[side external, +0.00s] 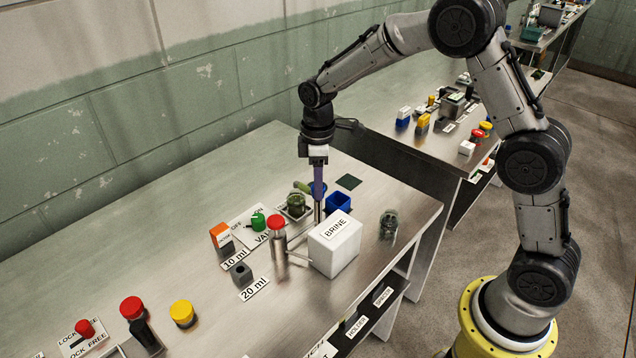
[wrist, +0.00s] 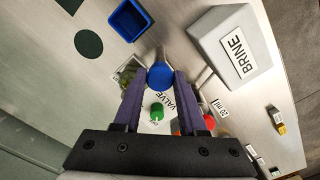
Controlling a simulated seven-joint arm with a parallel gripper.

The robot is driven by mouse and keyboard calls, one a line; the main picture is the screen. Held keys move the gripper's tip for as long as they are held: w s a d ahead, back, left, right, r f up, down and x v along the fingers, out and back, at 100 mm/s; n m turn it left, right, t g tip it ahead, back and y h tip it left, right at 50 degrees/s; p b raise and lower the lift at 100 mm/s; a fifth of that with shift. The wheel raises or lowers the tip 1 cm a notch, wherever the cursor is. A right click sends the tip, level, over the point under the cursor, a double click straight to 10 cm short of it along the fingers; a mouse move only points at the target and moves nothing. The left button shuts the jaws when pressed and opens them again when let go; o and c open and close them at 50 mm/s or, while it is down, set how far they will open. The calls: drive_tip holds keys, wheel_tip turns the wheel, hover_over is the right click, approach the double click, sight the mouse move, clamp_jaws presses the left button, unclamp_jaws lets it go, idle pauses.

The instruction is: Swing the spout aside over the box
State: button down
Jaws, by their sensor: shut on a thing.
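My gripper (side external: 319,190) points straight down over the bench beside the white BRINE tank (side external: 333,248). In the wrist view, its two purple fingers (wrist: 158,80) stand either side of a round blue cap (wrist: 160,75) and are shut on it. I take this cap for the spout's handle; a thin metal post (side external: 318,212) shows below the fingers.
A green valve knob (side external: 258,220) and a red-topped metal cylinder (side external: 277,238) are close by. A dark jar (side external: 388,223) stands right of the tank. A dark flat square (side external: 348,182) lies behind the box.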

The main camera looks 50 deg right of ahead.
drive_tip(key=shift+r, duration=0.1)
drive_tip(key=m, duration=0.4)
drive_tip(key=shift+m, duration=0.4)
drive_tip(key=m, duration=0.4)
drive_tip(key=shift+m, duration=0.3)
drive_tip(key=m, duration=0.4)
drive_tip(key=shift+m, duration=2.1)
drive_tip(key=c, duration=0.5)
unclamp_jaws()
